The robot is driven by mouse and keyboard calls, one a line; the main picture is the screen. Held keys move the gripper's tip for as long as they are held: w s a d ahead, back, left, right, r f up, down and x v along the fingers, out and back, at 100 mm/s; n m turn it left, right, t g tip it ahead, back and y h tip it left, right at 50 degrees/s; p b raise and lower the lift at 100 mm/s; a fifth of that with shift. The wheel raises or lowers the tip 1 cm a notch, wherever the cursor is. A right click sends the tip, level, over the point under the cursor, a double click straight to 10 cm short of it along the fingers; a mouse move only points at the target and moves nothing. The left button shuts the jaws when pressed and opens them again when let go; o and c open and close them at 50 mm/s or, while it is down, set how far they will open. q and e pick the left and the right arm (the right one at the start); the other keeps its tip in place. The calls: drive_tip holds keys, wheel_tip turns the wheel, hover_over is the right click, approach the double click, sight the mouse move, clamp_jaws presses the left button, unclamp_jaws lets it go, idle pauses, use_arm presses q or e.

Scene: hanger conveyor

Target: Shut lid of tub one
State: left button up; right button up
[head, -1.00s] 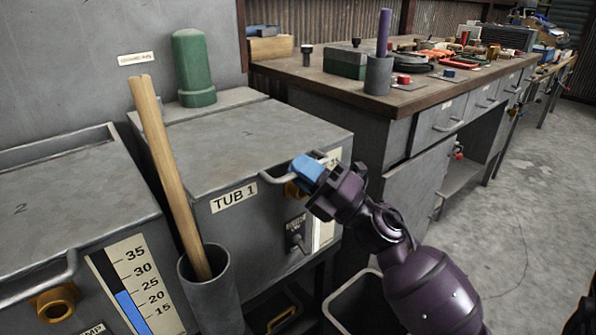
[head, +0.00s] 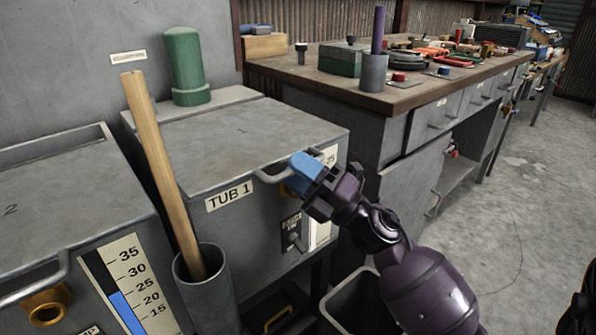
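Tub one is the grey metal box with the label TUB 1 (head: 229,197) on its front. Its flat grey lid (head: 215,135) lies level on top, with no gap that I can see. A bar handle (head: 272,178) sticks out from the lid's front edge. My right gripper (head: 306,170), with blue fingertips, is at the right end of this handle, overlapping it in the picture. I cannot tell whether the fingers touch or grip it, since they hide that end. My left gripper is not in view.
A grey holder (head: 207,300) with a wooden stick (head: 160,170) stands in front of the tubs. A second tub (head: 70,205) is at the left. A green cylinder (head: 186,65) stands behind tub one. A workbench (head: 400,95) is at the right, and an open bin (head: 345,300) is below my arm.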

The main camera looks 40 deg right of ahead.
drive_tip(key=v, duration=1)
drive_tip(key=shift+s+f, duration=0.2)
drive_tip(key=shift+s, duration=0.1)
